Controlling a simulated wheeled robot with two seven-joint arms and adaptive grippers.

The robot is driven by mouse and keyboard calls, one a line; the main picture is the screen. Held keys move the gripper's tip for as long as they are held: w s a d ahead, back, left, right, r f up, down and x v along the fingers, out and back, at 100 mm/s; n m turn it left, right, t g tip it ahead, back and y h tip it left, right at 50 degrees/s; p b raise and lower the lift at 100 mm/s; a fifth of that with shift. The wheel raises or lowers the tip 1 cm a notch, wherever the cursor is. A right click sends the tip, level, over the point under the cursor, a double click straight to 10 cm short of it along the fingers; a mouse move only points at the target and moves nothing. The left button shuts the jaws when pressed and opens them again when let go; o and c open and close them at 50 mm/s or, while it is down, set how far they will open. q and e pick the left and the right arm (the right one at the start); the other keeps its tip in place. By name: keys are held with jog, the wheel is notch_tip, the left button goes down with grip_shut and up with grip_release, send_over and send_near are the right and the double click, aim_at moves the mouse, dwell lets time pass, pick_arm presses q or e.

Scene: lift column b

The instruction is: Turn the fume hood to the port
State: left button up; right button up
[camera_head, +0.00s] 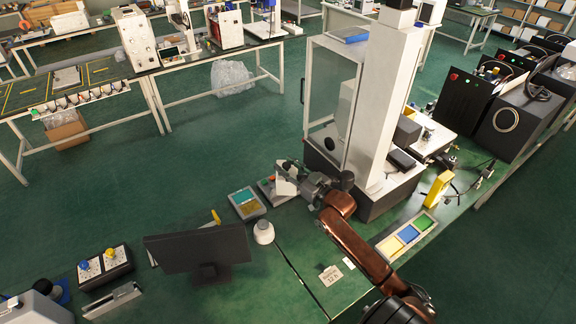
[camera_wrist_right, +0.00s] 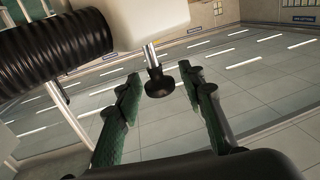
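A white hood (camera_wrist_right: 155,20) fills the top of the right wrist view, with a black corrugated hose (camera_wrist_right: 50,50) to its left. A black knob (camera_wrist_right: 159,84) on a metal stem hangs below the hood. In the head view a white piece, likely the hood (camera_head: 286,180), shows beside my right gripper (camera_head: 289,168). In the wrist view my right gripper (camera_wrist_right: 162,92) has its green fingers apart on either side of the knob, with visible gaps. I cannot clearly identify the port; a black round part (camera_head: 329,143) sits on the glazed cabinet. My left gripper is out of view.
The tall glazed machine (camera_head: 385,100) stands just behind my right gripper. A monitor (camera_head: 198,250), a white round device (camera_head: 263,232) and a teal-screened box (camera_head: 246,203) stand to the left. A tray of coloured bins (camera_head: 407,236) lies right of my arm.

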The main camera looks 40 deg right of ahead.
grip_shut()
dwell(0.3)
